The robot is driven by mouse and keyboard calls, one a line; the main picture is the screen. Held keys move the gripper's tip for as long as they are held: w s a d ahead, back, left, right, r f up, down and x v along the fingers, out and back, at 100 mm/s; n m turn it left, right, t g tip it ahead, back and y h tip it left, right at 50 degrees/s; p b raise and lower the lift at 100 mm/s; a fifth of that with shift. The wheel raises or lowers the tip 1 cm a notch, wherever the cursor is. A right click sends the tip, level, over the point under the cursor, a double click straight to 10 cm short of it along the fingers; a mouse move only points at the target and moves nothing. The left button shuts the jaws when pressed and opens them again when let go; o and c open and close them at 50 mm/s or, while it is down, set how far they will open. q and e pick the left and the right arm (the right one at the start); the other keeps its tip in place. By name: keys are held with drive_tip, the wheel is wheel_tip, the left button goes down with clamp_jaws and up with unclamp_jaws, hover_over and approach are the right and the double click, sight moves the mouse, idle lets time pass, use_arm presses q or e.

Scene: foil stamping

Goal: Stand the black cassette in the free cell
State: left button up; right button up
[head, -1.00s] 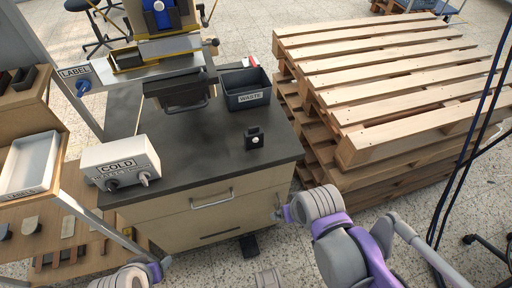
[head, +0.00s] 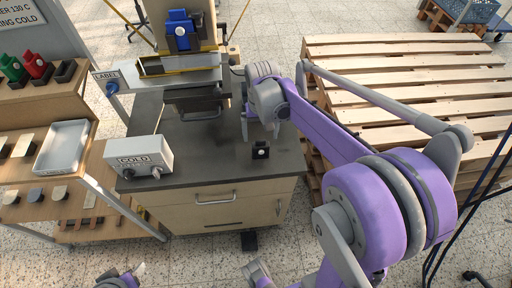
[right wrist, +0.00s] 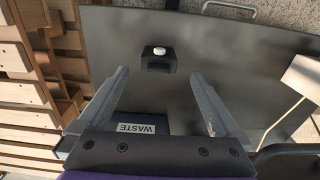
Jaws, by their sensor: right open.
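The black cassette (head: 260,151) stands on the dark worktop, near its front right. It has a white round knob and also shows in the right wrist view (right wrist: 158,62). My right gripper (head: 261,130) is open and empty above the worktop, just behind the cassette in the head view. In the right wrist view its fingers (right wrist: 158,80) point toward the cassette, which lies beyond the tips and between them, untouched. A rack on the upper left shelf holds a green cassette (head: 13,69) and a red cassette (head: 37,67); its right cell (head: 67,72) looks empty. My left gripper (head: 134,272) is low at the bottom edge, its jaws unclear.
The COLD box (head: 139,157) stands at the worktop's front left, the press (head: 190,70) behind. The WASTE bin (right wrist: 145,120) lies under my right gripper. A white tray (head: 63,147) is on the middle left shelf. Stacked pallets (head: 400,70) stand right of the bench.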

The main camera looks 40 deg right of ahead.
sight(260, 145)
drive_tip(key=f, duration=0.8)
drive_tip(key=shift+w+d+f+b, duration=0.2)
drive_tip(key=shift+b, duration=0.2)
drive_tip(key=c, duration=1.5)
drive_tip(key=shift+r, duration=0.15)
